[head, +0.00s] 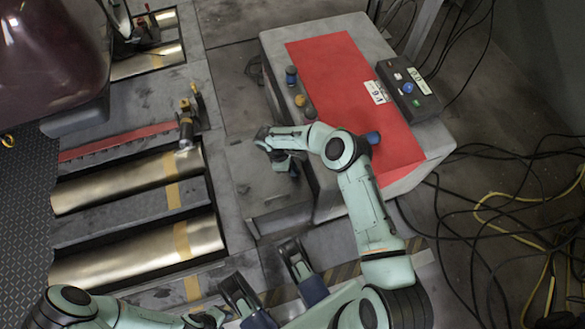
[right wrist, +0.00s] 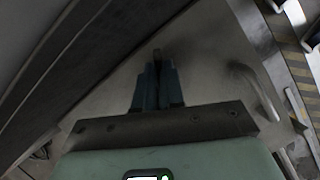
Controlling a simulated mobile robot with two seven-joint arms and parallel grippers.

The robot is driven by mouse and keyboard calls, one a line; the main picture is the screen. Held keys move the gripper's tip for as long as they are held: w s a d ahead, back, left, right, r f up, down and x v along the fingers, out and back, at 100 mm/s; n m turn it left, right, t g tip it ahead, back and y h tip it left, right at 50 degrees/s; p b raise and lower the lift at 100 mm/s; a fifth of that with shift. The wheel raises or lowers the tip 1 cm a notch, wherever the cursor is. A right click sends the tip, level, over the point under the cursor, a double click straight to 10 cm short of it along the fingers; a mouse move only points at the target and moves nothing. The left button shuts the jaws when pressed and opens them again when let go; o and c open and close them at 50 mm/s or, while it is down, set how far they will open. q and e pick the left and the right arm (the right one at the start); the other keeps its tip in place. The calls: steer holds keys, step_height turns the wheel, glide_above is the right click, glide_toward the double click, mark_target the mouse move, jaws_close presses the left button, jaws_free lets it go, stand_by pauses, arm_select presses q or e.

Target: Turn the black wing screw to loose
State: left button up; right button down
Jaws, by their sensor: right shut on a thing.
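My right gripper (head: 293,168) points down beside the grey block with the red top, and it is small in the head view. In the right wrist view its two blue fingers (right wrist: 157,68) are close together, shut on a small dark piece (right wrist: 157,54) at their tips. This is probably the black wing screw, but the fingers mostly hide it, and its turn angle cannot be told. My left gripper (head: 260,262) is at the bottom of the head view, with its two dark fingers wide apart and nothing between them.
A red mat (head: 345,75) covers the grey block, with small knobs along its left edge. A black button box (head: 408,88) stands at its right. Gold rollers (head: 135,250) lie at left. A metal handle (right wrist: 258,88) rises right of my right fingers. Cables cover the right floor.

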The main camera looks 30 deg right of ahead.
steer(key=n+t, duration=0.1)
steer(key=n, duration=0.2)
steer(key=shift+s+h, duration=0.1)
steer(key=shift+h, duration=0.2)
arm_select(q)
steer(key=shift+w+r, duration=0.15)
steer(key=shift+w, duration=0.1)
arm_select(e)
steer(key=shift+s+a+n+t, duration=0.1)
steer(key=shift+n+t, duration=0.3)
steer(key=shift+n, duration=0.7)
steer(key=c, duration=1.2)
jaws_free()
steer(key=shift+c, duration=0.2)
arm_select(q)
steer(key=w+r+t+p, duration=0.2)
steer(key=w+r+p, duration=0.1)
steer(key=w, duration=0.3)
steer(key=shift+w+d+r+t, duration=0.25)
steer(key=shift+d+r, duration=0.2)
steer(key=shift+r, duration=0.25)
arm_select(e)
steer(key=v, duration=1.3)
steer(key=shift+a, duration=0.3)
arm_select(q)
steer(key=shift+s, duration=0.1)
arm_select(e)
steer(key=shift+r, duration=0.1)
